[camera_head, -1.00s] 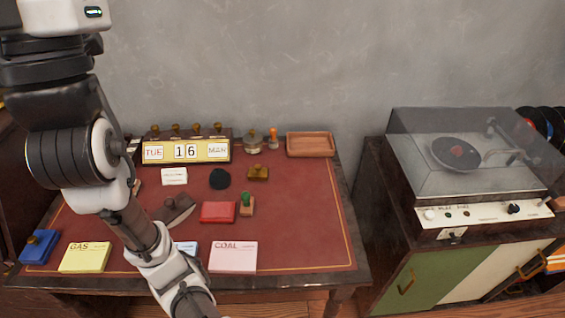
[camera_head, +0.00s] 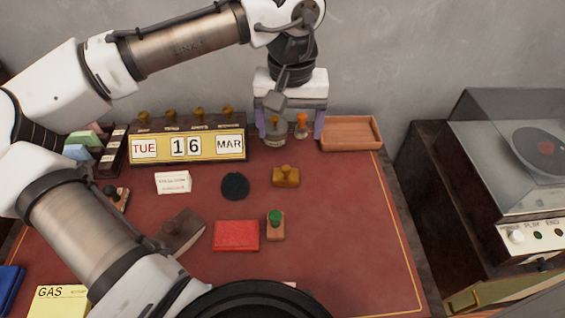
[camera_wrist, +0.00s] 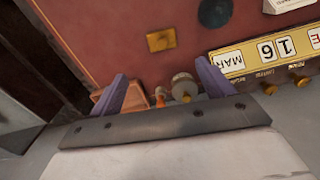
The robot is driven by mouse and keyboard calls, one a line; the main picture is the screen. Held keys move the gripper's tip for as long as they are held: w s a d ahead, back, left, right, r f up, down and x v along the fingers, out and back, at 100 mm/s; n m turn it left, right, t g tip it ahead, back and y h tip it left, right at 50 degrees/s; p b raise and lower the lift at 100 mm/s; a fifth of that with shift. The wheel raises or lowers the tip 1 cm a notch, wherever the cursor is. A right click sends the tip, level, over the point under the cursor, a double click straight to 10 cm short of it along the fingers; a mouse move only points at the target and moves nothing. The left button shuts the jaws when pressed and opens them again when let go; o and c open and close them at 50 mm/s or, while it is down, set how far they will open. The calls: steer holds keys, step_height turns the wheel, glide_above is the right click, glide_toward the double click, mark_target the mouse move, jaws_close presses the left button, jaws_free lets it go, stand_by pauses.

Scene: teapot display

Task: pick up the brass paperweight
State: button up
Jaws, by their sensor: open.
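The brass paperweight (camera_head: 286,177) appears to be the gold-coloured square block with a knob, on the red desk top right of the round black piece. In the wrist view the brass block (camera_wrist: 161,39) lies beyond the fingertips, outside the jaws. My gripper (camera_head: 290,124) is at the back of the desk, pointing down, with its purple fingers apart. In the wrist view my gripper (camera_wrist: 163,84) is open, with nothing held. A round grey jar with a brass knob (camera_wrist: 184,88) and an orange-handled stamp (camera_wrist: 160,97) show between the fingers.
A wooden tray (camera_head: 351,147) stands right of my gripper and a calendar block (camera_head: 187,150) stands left. A red box (camera_head: 236,236), a green-knobbed stamp (camera_head: 276,226) and a round black piece (camera_head: 235,186) lie nearer. The desk's right side is clear.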

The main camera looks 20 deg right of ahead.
mark_target(286, 168)
step_height(286, 168, down, 8)
steer(key=shift+s+r, duration=0.15)
steer(key=shift+a+f+b, duration=0.15)
steer(key=shift+f, duration=1.2)
steer(key=shift+a+f+b, duration=0.15)
steer(key=shift+f, duration=1.15)
steer(key=c, duration=1.4)
